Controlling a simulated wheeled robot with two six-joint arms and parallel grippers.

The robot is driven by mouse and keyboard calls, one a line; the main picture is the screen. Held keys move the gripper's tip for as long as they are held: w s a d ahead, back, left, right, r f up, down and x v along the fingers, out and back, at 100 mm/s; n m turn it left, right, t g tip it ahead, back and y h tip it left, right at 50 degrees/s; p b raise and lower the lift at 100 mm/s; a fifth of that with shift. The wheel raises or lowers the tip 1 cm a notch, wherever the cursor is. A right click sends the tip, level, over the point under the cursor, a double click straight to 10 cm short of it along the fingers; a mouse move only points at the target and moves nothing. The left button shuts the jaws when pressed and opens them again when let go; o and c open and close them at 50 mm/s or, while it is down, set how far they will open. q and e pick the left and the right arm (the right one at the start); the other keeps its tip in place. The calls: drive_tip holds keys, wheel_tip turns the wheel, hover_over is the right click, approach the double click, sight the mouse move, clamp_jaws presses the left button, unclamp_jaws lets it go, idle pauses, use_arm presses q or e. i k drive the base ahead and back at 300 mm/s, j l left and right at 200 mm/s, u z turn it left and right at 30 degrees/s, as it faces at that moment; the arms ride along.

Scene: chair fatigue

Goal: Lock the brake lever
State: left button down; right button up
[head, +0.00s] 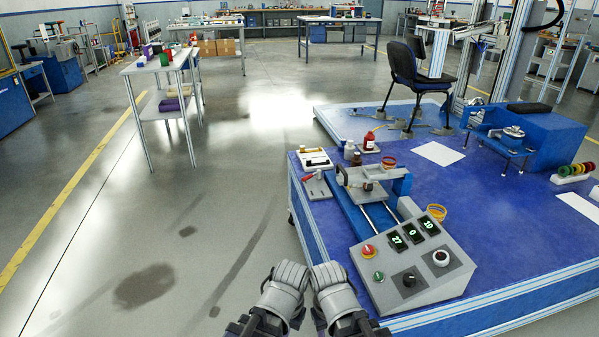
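What may be the brake lever is a small red-handled lever (313,176) on a grey base at the left edge of the blue bench (480,240). At this size I cannot tell which position it is in. My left gripper (291,274) and my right gripper (327,275) are side by side at the bottom middle, in front of the bench's near left corner. Both are well short of the lever and apart from it. I see them from behind, so their grip is hidden. Nothing shows in either one.
A control box (420,270) with lit displays and knobs stands at the bench's front. A metal fixture (367,187) is behind it. Small bottles (369,141) and a black chair (418,75) are farther back. The floor left of the bench is clear up to a white table (160,65).

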sight(311, 176)
drive_tip(key=i+j, duration=0.1)
drive_tip(key=j, duration=0.2)
drive_tip(key=i+j+z, duration=0.1)
drive_tip(key=j, duration=0.2)
drive_tip(key=i+j, duration=0.15)
drive_tip(key=j, duration=0.15)
drive_tip(key=i+j+z, duration=0.1)
drive_tip(key=j, duration=0.25)
drive_tip(key=i+j+z, duration=0.15)
drive_tip(key=i+j, duration=0.15)
drive_tip(key=i+j+z, duration=0.2)
drive_tip(key=j, duration=0.35)
drive_tip(key=i+l+z, duration=0.15)
drive_tip(key=i, duration=0.5)
